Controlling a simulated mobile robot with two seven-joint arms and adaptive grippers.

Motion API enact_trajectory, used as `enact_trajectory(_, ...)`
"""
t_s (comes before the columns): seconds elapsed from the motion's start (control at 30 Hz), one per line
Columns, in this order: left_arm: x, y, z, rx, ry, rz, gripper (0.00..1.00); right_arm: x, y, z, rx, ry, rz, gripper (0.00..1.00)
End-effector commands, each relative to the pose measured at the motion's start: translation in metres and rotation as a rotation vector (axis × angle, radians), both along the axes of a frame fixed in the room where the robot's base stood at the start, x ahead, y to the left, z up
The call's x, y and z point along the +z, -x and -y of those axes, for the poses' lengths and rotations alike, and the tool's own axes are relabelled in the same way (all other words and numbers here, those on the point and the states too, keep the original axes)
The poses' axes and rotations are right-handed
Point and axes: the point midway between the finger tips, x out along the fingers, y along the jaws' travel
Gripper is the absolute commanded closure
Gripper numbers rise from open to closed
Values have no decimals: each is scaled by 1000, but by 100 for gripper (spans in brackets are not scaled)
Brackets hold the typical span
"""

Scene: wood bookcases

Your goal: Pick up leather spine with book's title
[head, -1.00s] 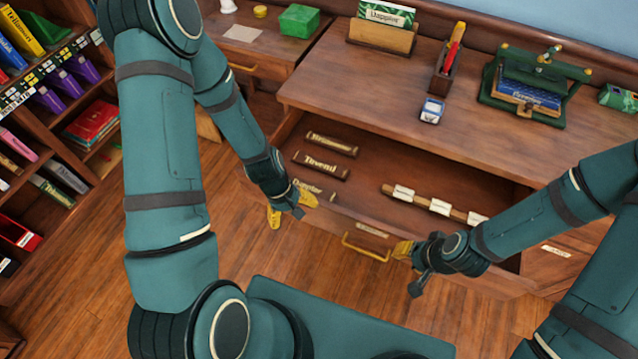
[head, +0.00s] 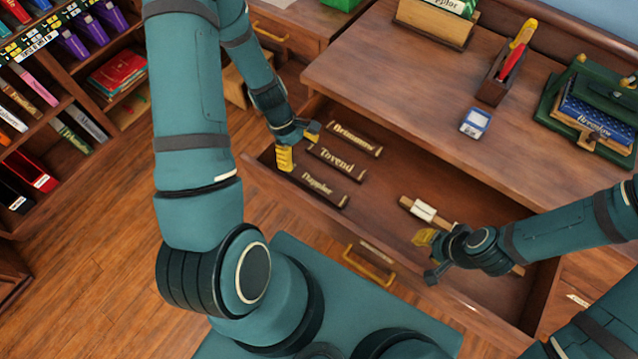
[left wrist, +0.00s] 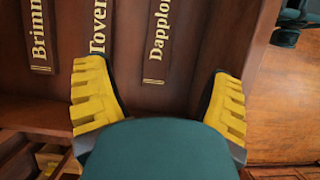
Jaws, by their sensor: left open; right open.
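Three dark leather spines with gold lettering lie in the open drawer (head: 385,205): the "Brimmow"-like spine (head: 355,139) at the back, the "Tovend" spine (head: 337,162) in the middle, and the "Dapplor" spine (head: 318,187) at the front. My left gripper (head: 298,145) is open and empty at their left ends. In the left wrist view my left gripper (left wrist: 160,100) has its fingers wide apart; the Dapplor spine (left wrist: 159,42) lies ahead between them, and the Tovend spine (left wrist: 98,25) is partly behind the left finger. My right gripper (head: 430,256) is open and empty over the drawer's right part.
A wooden rod with white bands (head: 424,212) lies in the drawer, partly hidden by my right arm. On the desktop (head: 400,85) are a small blue-and-white box (head: 475,122), a pen holder (head: 496,85), a green press (head: 600,110) and a book stand (head: 432,24). A bookcase stands left.

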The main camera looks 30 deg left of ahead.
Motion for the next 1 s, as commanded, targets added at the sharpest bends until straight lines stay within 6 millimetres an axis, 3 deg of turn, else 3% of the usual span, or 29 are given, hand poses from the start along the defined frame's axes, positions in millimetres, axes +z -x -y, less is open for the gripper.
enact_trajectory(0.1, -24, 2, 9, -2, 3, -4, 17, -8, -1, 0, 0, 0, 3, 66)
enact_trajectory(0.3, -55, 3, 22, 0, 1, -2, 17, -17, -3, 0, -2, 1, 8, 66)
enact_trajectory(0.63, -73, 3, 31, -2, 1, -2, 17, -22, -5, 1, -3, 2, 11, 66)
enact_trajectory(1.0, -113, 5, 50, -1, 0, -1, 17, -37, -8, 1, -5, 4, 18, 66)
